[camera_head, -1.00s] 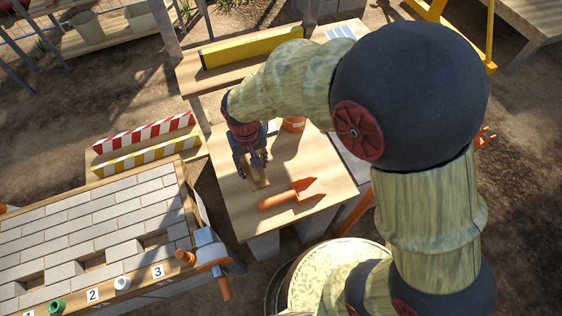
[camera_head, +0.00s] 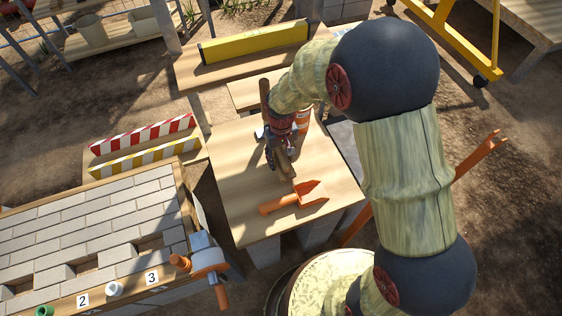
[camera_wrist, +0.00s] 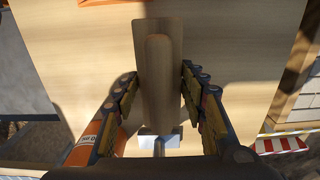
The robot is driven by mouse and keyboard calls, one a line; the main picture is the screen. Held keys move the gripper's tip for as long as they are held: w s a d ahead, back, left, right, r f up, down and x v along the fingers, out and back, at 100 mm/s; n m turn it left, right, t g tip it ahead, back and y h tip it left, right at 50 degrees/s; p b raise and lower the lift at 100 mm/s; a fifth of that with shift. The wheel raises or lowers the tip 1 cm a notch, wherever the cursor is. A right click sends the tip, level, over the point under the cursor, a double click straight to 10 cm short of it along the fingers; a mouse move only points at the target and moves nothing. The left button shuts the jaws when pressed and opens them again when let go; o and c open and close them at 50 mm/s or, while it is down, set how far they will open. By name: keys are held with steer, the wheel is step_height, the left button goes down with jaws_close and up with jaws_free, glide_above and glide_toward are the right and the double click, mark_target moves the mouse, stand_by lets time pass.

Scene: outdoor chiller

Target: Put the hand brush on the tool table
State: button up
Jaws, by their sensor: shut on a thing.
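The hand brush, with a brown wooden back, is in my gripper (camera_head: 281,150). In the wrist view the brush (camera_wrist: 161,85) lies lengthwise between the two fingers of my gripper (camera_wrist: 159,80), which are shut on it. In the head view the brush (camera_head: 286,165) points down from the fingers over the wooden table (camera_head: 225,185). The table top also fills much of the wrist view (camera_wrist: 240,45). I cannot tell whether the brush touches the table top. Its bristles are hidden.
An orange container (camera_head: 303,118) stands behind my gripper. A brick-topped bench (camera_head: 90,235) with a clamp-like tool (camera_head: 207,258) is at left. The table's left part is clear.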

steer(key=shift+a+f, duration=0.1)
steer(key=shift+f, duration=0.75)
steer(key=shift+r, duration=0.1)
steer(key=o, duration=1.2)
